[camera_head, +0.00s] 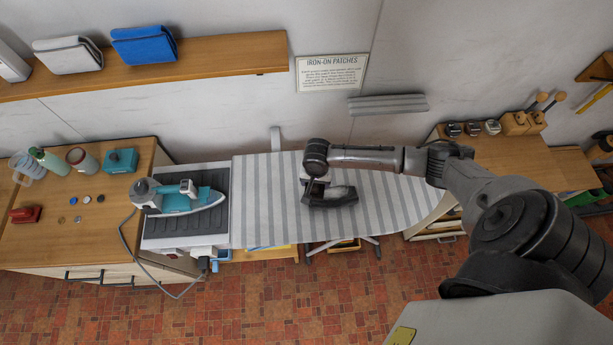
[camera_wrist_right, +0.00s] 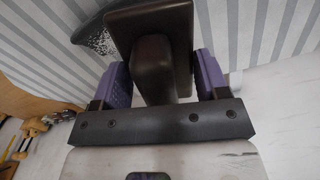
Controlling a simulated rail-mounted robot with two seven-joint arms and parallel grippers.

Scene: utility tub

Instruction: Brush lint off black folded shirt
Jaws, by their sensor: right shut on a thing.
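My right gripper (camera_head: 317,186) is over the middle of the striped ironing board (camera_head: 385,200). In the right wrist view its purple fingertips (camera_wrist_right: 155,82) are shut on the block handle of a dark brown brush (camera_wrist_right: 150,20). A dark cloth with pale specks (camera_wrist_right: 98,38), which looks like the black shirt, shows beside and partly behind the brush. In the head view a dark shape (camera_head: 340,197) lies under the gripper; brush and shirt are hard to tell apart there. The gripper and brush hide much of the shirt. My left gripper is not in view.
A teal iron (camera_head: 185,198) with a cord rests on the dark pad at the board's left end. A left cabinet (camera_head: 60,245) holds bottles and small items. A right bench (camera_head: 500,160) stands beyond the board's tip. The board's striped cover is otherwise clear.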

